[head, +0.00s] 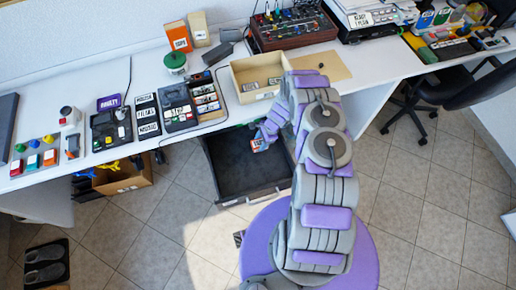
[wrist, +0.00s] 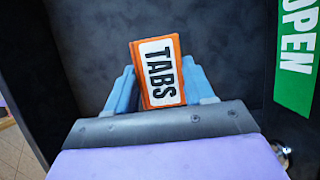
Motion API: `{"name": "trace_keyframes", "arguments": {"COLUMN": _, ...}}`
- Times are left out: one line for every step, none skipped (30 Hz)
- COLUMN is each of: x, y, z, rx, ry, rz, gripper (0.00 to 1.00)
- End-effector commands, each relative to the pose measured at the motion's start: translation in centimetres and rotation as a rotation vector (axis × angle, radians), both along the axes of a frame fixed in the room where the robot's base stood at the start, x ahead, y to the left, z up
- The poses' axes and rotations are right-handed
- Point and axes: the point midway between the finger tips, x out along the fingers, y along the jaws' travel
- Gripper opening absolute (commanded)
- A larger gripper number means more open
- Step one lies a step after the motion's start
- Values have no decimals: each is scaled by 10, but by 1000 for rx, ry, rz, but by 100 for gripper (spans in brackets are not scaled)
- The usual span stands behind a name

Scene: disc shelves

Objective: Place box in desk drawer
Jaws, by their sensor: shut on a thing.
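In the wrist view, an orange box (wrist: 158,72) with a white label reading "TABS" is between the blue fingers of my gripper (wrist: 160,88), which is shut on it. Dark surfaces surround it there. In the head view, my gripper (head: 262,138) is low over the open black desk drawer (head: 250,187), near the drawer's back edge by the desk. The box shows there as a small orange and white patch (head: 257,145). I cannot tell whether the box touches the drawer floor. The drawer floor looks empty.
A green "OPEN" label (wrist: 295,55) shows in the wrist view. The white desk (head: 350,75) carries an open tan tray (head: 258,76), labelled devices (head: 178,108) and an orange box (head: 178,36). A cardboard box (head: 122,178) stands under the desk at left. A black chair (head: 470,90) is at right.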

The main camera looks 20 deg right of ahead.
Motion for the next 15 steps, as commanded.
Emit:
{"name": "trace_keyframes", "arguments": {"x": 0, "y": 0, "z": -10, "rx": 1, "ry": 0, "rz": 0, "gripper": 22}}
{"name": "trace_keyframes", "arguments": {"x": -1, "y": 0, "z": -15, "rx": 1, "ry": 1, "rz": -1, "gripper": 22}}
{"name": "trace_keyframes", "arguments": {"x": -1, "y": 1, "z": -19, "rx": 1, "ry": 2, "rz": 0, "gripper": 22}}
{"name": "trace_keyframes", "arguments": {"x": -2, "y": 1, "z": -21, "rx": 1, "ry": 3, "rz": 0, "gripper": 22}}
{"name": "trace_keyframes", "arguments": {"x": -2, "y": 1, "z": -23, "rx": 1, "ry": 3, "rz": 0, "gripper": 22}}
{"name": "trace_keyframes", "arguments": {"x": -2, "y": 1, "z": -25, "rx": 1, "ry": 3, "rz": 0, "gripper": 22}}
{"name": "trace_keyframes", "arguments": {"x": -1, "y": 1, "z": -26, "rx": 1, "ry": 3, "rz": 0, "gripper": 22}}
{"name": "trace_keyframes", "arguments": {"x": -1, "y": 1, "z": -28, "rx": 1, "ry": 2, "rz": 0, "gripper": 22}}
{"name": "trace_keyframes", "arguments": {"x": -1, "y": 1, "z": -32, "rx": 1, "ry": 2, "rz": 1, "gripper": 22}}
{"name": "trace_keyframes", "arguments": {"x": -1, "y": 1, "z": -35, "rx": 1, "ry": 1, "rz": 0, "gripper": 22}}
{"name": "trace_keyframes", "arguments": {"x": 0, "y": 1, "z": -39, "rx": 1, "ry": 0, "rz": 1, "gripper": 22}}
{"name": "trace_keyframes", "arguments": {"x": 0, "y": 1, "z": -45, "rx": 1, "ry": -1, "rz": 2, "gripper": 22}}
{"name": "trace_keyframes", "arguments": {"x": 0, "y": 1, "z": -49, "rx": 1, "ry": -1, "rz": 2, "gripper": 22}}
{"name": "trace_keyframes", "arguments": {"x": 0, "y": 1, "z": -53, "rx": 1, "ry": 1, "rz": 1, "gripper": 22}}
{"name": "trace_keyframes", "arguments": {"x": -1, "y": 1, "z": -59, "rx": 2, "ry": 2, "rz": 1, "gripper": 22}}
